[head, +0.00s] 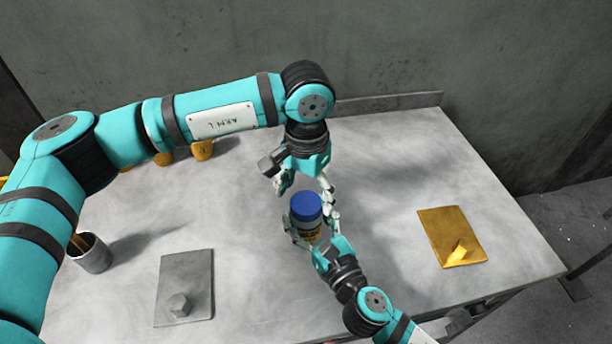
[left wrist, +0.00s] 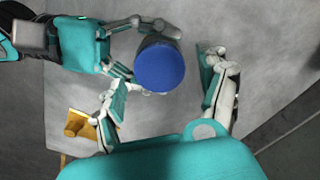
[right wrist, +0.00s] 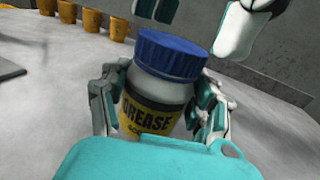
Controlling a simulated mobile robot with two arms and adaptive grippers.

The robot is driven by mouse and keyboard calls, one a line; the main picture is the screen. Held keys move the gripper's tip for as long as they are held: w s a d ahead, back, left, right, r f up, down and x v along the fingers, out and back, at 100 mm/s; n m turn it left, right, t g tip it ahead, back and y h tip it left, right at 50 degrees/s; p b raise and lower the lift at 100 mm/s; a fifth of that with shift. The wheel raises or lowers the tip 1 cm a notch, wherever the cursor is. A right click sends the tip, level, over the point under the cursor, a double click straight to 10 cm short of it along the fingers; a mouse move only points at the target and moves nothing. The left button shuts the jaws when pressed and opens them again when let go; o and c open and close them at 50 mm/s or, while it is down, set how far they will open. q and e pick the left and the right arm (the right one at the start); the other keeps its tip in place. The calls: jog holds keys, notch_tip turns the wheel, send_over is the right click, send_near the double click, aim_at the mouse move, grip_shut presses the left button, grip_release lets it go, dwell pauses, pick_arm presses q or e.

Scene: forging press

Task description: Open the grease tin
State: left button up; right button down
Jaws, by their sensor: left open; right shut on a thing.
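The grease tin (right wrist: 154,103) is a white jar with a yellow and black "GREASE" label and a blue lid (right wrist: 172,54). It stands upright on the metal table; the lid is on it. In the head view the blue lid (head: 306,207) is between my two grippers. My right gripper (head: 311,243) is shut around the tin's body, with a finger on each side in the right wrist view (right wrist: 160,118). My left gripper (head: 303,190) is open above the lid. In the left wrist view the lid (left wrist: 159,67) lies between its spread fingers (left wrist: 165,98), apart from them.
A grey plate with a hex block (head: 184,290) lies front left, and a yellow plate with a small block (head: 450,238) lies right. A grey cup (head: 91,254) stands at the left. Several yellow cups (head: 202,150) stand at the back, partly behind my left arm.

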pick_arm(q)
jog(key=shift+f, duration=1.05)
